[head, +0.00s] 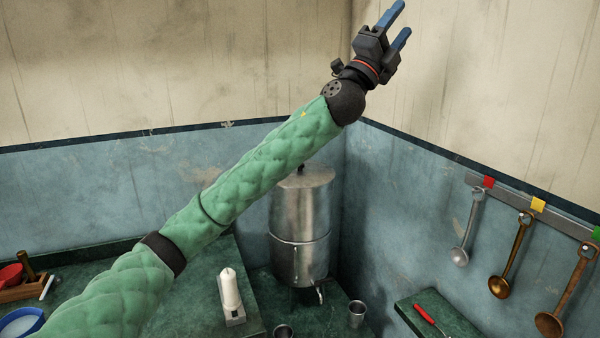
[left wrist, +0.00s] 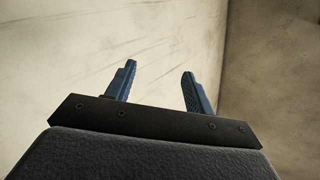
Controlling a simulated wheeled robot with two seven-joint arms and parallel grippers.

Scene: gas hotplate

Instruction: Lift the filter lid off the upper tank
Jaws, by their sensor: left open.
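A metal water filter stands in the far corner in the head view, with its upper tank (head: 303,215) stacked on the lower tank (head: 300,262), which has a small tap. The lid (head: 312,177) sits on top of the upper tank; its dark knob (head: 301,169) shows just below my forearm, which covers part of the lid's left side. My left gripper (head: 399,24) is raised high above and to the right of the filter, pointing up. Its blue fingers are apart and empty, and the left wrist view (left wrist: 158,88) shows only bare wall between them. My right gripper is out of view.
A white candle (head: 230,290) stands on the counter left of the filter, and metal cups (head: 357,313) are in front. Ladles (head: 468,228) hang from a rail on the right wall. A red-handled tool (head: 430,318) lies on the right counter.

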